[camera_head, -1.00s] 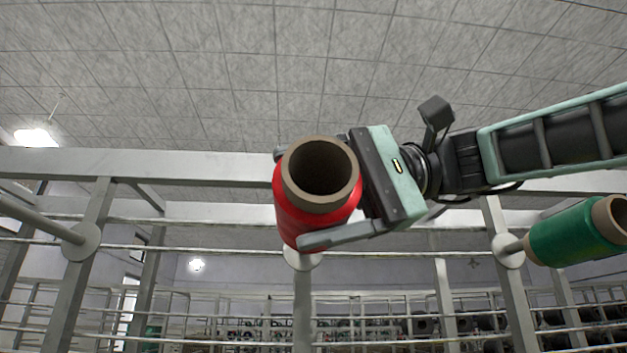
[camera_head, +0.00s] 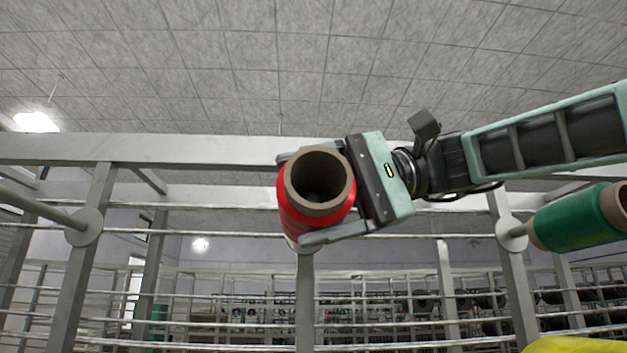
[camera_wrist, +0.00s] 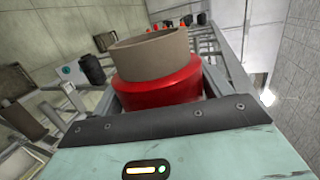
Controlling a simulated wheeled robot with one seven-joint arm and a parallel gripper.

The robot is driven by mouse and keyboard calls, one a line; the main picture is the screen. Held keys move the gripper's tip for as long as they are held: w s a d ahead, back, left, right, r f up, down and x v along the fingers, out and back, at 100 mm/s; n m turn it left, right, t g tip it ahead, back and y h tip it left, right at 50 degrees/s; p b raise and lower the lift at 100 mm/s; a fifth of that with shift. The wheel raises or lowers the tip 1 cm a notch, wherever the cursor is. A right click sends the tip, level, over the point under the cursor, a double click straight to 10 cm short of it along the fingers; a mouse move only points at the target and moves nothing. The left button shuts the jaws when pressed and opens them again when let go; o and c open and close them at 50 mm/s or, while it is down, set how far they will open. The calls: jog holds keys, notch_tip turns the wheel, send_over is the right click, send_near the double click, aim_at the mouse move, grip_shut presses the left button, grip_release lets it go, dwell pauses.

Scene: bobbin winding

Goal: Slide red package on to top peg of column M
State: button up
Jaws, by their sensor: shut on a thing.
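The red package (camera_head: 298,220) is a red bobbin on a brown cardboard tube, seen nearly end-on with its hollow end facing the head camera. My gripper (camera_head: 300,200) is shut on it, one finger above and one below. The red package also shows in the wrist view (camera_wrist: 160,88), between the fingers. Behind it is a grey post with a round disc (camera_head: 303,246), mostly hidden by the package. Whether a peg there lines up with or enters the tube I cannot tell. No column letter is readable.
A green package (camera_head: 575,222) sits on a peg with a disc (camera_head: 510,234) at the right. An empty peg (camera_head: 38,208) juts out at the left. A horizontal beam (camera_head: 100,149) crosses above. Something yellow (camera_head: 575,344) shows at the bottom right.

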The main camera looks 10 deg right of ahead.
jog(key=shift+w, duration=0.85)
jog(key=shift+w+d+p, duration=0.15)
jog(key=shift+w+p, duration=1.45)
jog(key=shift+w, duration=1.3)
jog(key=shift+w+r+p, duration=0.1)
jog(key=shift+w+p, duration=0.9)
jog(key=shift+w, duration=0.7)
jog(key=shift+f+b, duration=0.5)
jog(key=shift+f, duration=0.05)
jog(key=o, duration=1.1)
